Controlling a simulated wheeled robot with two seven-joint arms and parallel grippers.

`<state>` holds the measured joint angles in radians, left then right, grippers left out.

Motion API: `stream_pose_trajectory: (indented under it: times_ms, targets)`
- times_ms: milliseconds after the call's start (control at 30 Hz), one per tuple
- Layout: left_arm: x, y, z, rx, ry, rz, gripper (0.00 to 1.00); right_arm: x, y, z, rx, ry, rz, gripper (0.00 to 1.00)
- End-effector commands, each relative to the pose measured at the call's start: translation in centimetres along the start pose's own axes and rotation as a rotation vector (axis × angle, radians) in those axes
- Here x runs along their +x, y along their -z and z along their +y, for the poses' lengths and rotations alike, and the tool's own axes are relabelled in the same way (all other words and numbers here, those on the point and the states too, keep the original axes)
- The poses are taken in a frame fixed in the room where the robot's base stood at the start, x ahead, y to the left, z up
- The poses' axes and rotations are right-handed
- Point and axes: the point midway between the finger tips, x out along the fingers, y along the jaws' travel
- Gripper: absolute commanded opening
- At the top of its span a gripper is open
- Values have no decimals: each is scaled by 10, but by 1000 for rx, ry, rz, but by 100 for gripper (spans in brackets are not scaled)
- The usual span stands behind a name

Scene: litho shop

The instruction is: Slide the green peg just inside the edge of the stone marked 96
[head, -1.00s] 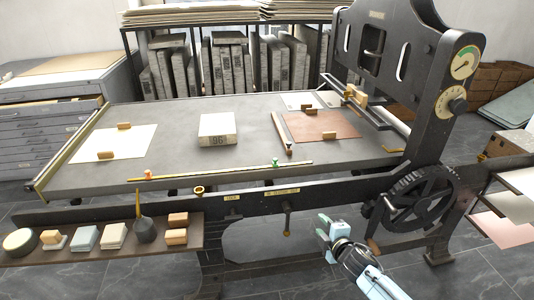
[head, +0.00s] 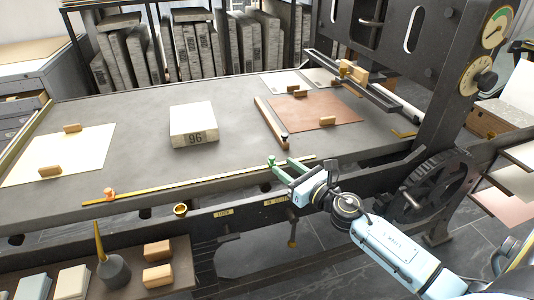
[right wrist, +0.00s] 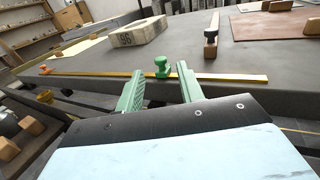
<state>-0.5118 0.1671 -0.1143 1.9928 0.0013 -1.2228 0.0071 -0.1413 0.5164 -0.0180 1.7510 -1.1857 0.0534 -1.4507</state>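The green peg (head: 271,160) stands on the brass rule (head: 200,182) along the front edge of the press bed, right of the stone. The pale stone marked 96 (head: 193,122) lies on the bed behind the rule; the right wrist view shows it too (right wrist: 137,33). My right gripper (head: 284,168) is open at the bed's front edge. In the right wrist view the green peg (right wrist: 162,67) appears between the open fingertips (right wrist: 160,75), slightly beyond them; I cannot tell whether they touch it. My left gripper is not in view.
An orange peg (head: 109,193) stands near the rule's left end. A wooden bar (head: 270,122) and a brown sheet (head: 315,110) lie right of the stone. A white sheet (head: 60,152) lies left. The bed between stone and rule is clear.

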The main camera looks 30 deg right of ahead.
Motion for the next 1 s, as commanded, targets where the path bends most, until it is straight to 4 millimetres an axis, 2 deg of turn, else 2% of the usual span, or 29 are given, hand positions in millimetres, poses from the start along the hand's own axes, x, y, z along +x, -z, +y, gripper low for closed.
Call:
stream_pose_trajectory:
  times_ms: [200, 433, 600, 900, 1000]
  targets:
    - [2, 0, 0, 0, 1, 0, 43, 41, -1, 0, 2, 0, -2, 38]
    - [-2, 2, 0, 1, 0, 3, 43, 71, 0, 0, 3, 1, -1, 38]
    - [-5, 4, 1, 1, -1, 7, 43, 81, 0, 0, 3, 1, 0, 38]
    - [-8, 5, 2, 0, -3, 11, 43, 82, 0, 0, 3, 0, 0, 38]
    - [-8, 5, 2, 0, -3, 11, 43, 82, 0, 0, 3, 0, 0, 26]
